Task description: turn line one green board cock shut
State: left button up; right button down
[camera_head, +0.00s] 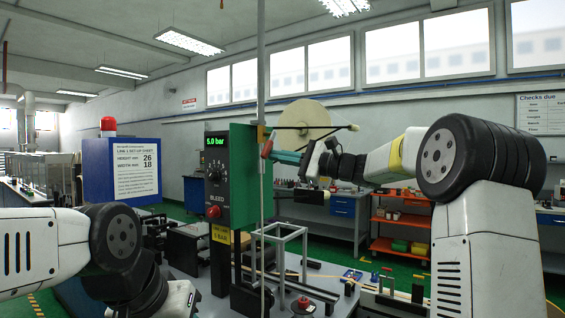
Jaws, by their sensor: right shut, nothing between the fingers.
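The green board (241,178) stands upright beside a dark panel at the middle of the head view. A small cock with a red handle (267,147) sits at the board's right edge, by a thin vertical pipe (261,60). The handle looks tilted, but its exact setting is too small to tell. My right gripper (279,156), with teal fingers, reaches in from the right and is shut and empty. Its tips are close to the red handle; whether they touch cannot be told. My left arm is at the lower left, its gripper out of view.
The dark panel (217,188) shows 5.0 bar, with a dial and red BLEED knob (214,212). A line 1 set-up sheet (136,176) hangs left. A grey metal frame (283,232) and a red-topped part (303,302) stand on the bench below. A pale reel (303,118) is behind.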

aim_at(269, 146)
jog(key=shift+s+a+r+m, duration=0.1)
jog(key=shift+s+a+m, duration=0.15)
jog(key=shift+m, duration=0.45)
jog(key=m, duration=0.2)
jog(key=s+a+m+t, duration=0.1)
jog(key=m, duration=0.1)
jog(key=s+r+m+t, duration=0.1)
jog(key=shift+a+m, duration=0.2)
jog(key=shift+m, duration=0.2)
jog(key=m, duration=0.1)
jog(key=r+m+t, duration=0.1)
jog(key=m, duration=0.1)
jog(key=s+m, duration=0.1)
jog(key=shift+s+a+r+m+h, duration=0.1)
jog(key=shift+a+r+m+h, duration=0.2)
jog(key=shift+a, duration=0.1)
jog(key=shift+s+a+r+t, duration=0.1)
jog(key=shift+r+t, duration=0.15)
jog(key=shift+t, duration=0.15)
jog(key=shift+r, duration=0.1)
